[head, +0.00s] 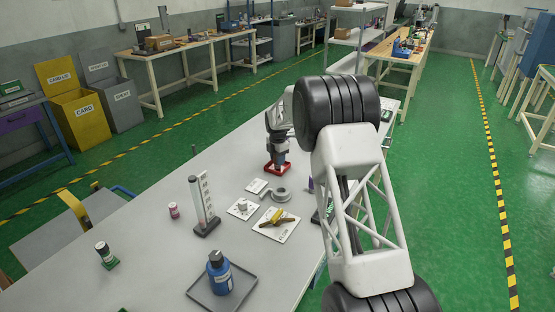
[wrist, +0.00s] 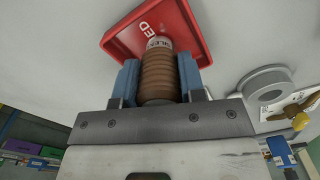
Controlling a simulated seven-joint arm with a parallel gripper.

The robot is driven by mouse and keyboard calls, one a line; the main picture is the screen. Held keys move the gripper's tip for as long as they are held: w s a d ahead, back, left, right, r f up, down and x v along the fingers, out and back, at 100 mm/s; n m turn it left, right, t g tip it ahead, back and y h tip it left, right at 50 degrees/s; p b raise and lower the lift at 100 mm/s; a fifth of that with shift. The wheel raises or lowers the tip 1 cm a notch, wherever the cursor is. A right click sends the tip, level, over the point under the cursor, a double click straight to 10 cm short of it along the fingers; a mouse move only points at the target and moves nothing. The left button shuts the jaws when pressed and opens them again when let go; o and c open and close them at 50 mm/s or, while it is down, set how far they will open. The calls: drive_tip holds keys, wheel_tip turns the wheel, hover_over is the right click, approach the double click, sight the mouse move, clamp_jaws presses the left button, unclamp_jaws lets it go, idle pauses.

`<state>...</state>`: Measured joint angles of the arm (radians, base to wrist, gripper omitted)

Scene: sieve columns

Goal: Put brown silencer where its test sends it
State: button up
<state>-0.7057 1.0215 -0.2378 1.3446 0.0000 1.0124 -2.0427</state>
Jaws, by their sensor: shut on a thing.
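The brown silencer (wrist: 157,78) is a ribbed brown cylinder with a pale lettered band at its far end. My gripper (wrist: 159,70) has its two blue fingers shut on the silencer's sides. The band end overlaps a red square tray (wrist: 187,22) in the wrist view. White letters ending in "ED" show on the tray; the rest is hidden. In the head view my gripper (head: 277,153) points down over the red tray (head: 270,170) near the table's far side. Whether the silencer touches the tray floor I cannot tell.
A blue bottle (head: 219,275) stands in a grey tray at the front.

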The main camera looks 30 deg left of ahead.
drive_tip(key=shift+f, duration=0.1)
drive_tip(key=o, duration=0.9)
drive_tip(key=shift+o, duration=0.2)
wheel_tip(320, 180, up, 12)
drive_tip(key=shift+r, duration=0.1)
idle(0.3)
idle(0.6)
idle(0.4)
